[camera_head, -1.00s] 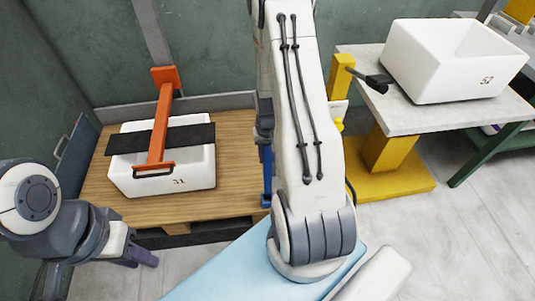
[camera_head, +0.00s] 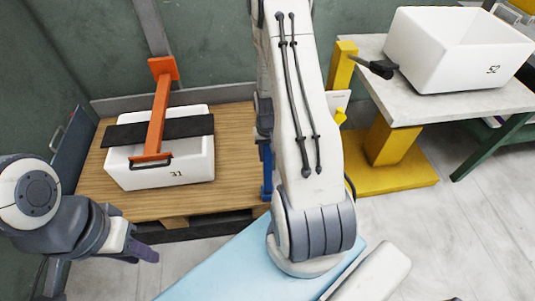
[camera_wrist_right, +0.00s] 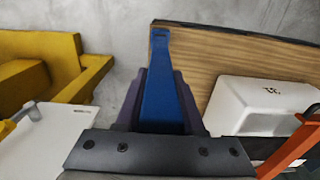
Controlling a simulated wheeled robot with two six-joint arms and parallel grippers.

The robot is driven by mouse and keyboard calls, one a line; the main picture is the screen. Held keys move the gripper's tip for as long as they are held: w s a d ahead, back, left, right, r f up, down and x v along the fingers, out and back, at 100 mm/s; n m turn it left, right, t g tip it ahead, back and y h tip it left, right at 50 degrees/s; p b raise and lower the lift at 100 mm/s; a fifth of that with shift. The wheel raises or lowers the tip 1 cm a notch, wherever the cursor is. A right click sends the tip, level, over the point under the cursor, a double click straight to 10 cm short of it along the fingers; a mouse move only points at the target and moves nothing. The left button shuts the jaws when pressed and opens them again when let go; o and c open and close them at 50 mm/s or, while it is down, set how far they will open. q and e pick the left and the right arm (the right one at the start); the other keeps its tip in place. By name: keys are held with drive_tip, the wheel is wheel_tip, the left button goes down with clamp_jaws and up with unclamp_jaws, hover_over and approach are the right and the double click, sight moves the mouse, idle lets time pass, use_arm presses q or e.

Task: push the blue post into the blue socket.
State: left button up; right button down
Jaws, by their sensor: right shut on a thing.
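The blue post (camera_wrist_right: 158,85) is long and tapered in the right wrist view, between the purple fingers of my right gripper (camera_wrist_right: 160,100), which is shut on it. Its far end reaches past the fingers, beside the wooden table's edge. In the head view a strip of blue (camera_head: 267,172) shows beside my right arm, by the table's right edge; the right gripper is hidden behind that arm. My left gripper (camera_head: 142,250) is low at the left, in front of the table and away from the post; its finger gap is unclear. I cannot make out the blue socket.
A white bin marked 51 (camera_head: 185,172) stands on the wooden table (camera_head: 235,150) under a black bar and orange clamp (camera_head: 158,105). A yellow stand (camera_head: 385,175) and a grey table (camera_head: 420,105) with a second white bin (camera_head: 440,60) are to the right.

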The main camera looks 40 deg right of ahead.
sight(268, 165)
drive_tip(key=shift+p, duration=0.5)
idle(1.1)
drive_tip(key=shift+f+b, duration=2.05)
drive_tip(key=shift+f, duration=1)
drive_tip(key=shift+c, duration=2.2)
unclamp_jaws()
wheel_tip(268, 165, up, 10)
drive_tip(key=p, duration=0.2)
drive_tip(key=shift+r, duration=0.25)
